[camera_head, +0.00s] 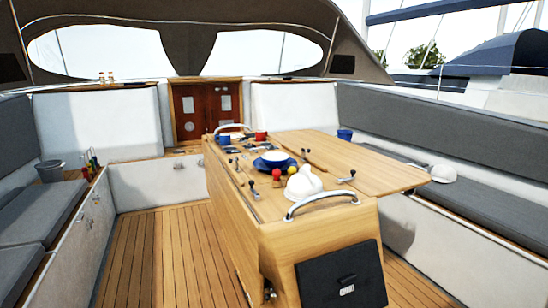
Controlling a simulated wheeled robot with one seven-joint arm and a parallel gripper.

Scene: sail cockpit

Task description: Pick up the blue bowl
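A blue bowl (274,163) with a pale, whitish inside sits on the wooden cockpit table (375,172), near the middle of its left part. It looks upright; whether it is one piece or a pale dish on a blue one is too small to tell. A red round thing (276,173) and a yellow one (292,170) are close in front of it. My gripper is not in view.
A white rounded object (303,183) lies near the table's front, behind a metal handrail (320,205). Blue cups (344,134) (224,139) and a red cup (260,136) stand farther back. A grey bucket (50,171) is on the left bench. The left deck (160,250) is clear.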

